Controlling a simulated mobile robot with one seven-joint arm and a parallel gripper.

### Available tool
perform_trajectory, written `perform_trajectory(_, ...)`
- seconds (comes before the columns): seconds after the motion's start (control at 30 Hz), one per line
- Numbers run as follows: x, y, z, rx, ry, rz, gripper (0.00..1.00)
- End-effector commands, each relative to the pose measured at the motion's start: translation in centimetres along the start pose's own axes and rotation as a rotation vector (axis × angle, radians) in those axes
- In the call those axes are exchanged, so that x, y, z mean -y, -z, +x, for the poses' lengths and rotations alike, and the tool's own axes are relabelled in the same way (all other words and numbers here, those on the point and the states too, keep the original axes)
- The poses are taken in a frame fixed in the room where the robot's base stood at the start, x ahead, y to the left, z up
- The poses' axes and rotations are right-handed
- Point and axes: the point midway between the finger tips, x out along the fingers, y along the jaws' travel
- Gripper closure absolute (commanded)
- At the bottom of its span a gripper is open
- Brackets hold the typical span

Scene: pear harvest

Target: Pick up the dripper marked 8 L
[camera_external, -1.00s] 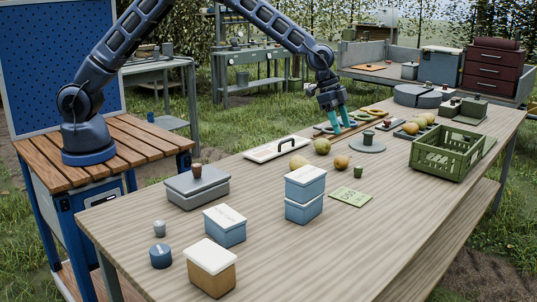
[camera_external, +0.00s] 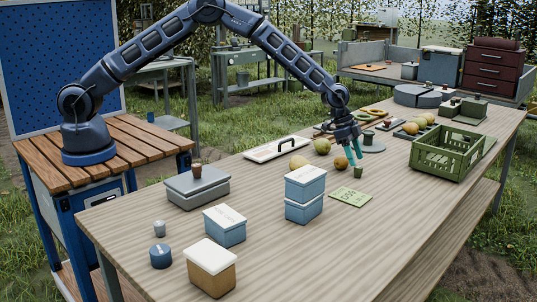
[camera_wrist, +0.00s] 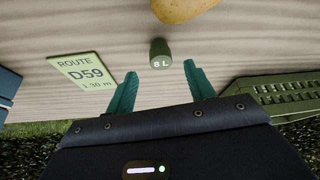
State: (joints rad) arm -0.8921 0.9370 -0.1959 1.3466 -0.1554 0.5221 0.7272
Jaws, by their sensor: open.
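The dripper marked 8 L is a small dark green cylinder (camera_wrist: 159,54) in the wrist view, with its white "8 L" facing the camera. In the external view it stands on the table as a small green piece (camera_external: 358,172), beside the green card. My gripper (camera_external: 354,156) is just above and behind it, pointing down. In the wrist view the two teal fingers of my gripper (camera_wrist: 163,88) are apart with nothing between them. The dripper lies beyond the fingertips, roughly centred between them, and looks untouched.
A green card reading "ROUTE D59" (camera_wrist: 83,72) lies left of the dripper in the wrist view. A brownish pear (camera_external: 341,163) sits close by. Stacked blue boxes (camera_external: 304,208) stand to the left, and a green crate (camera_external: 446,155) to the right.

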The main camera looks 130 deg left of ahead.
Motion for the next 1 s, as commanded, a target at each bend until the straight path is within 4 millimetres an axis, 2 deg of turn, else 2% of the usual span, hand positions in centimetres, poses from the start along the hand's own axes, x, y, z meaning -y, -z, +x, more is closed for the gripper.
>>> perform_trajectory(0.17,0.1,-0.2,1.4,0.001,-0.001,0.0,0.46)
perform_trajectory(0.4,0.2,-0.3,4.6,0.0,-0.001,0.001,0.46)
perform_trajectory(0.67,0.2,-0.3,5.0,-0.001,0.0,0.001,0.46)
perform_trajectory(0.7,0.2,-0.3,5.0,0.0,0.0,0.001,0.48)
perform_trajectory(0.93,0.2,-0.3,5.0,0.0,0.0,0.0,0.93)
perform_trajectory(1.0,0.2,-0.3,5.0,0.0,0.0,0.0,0.93)
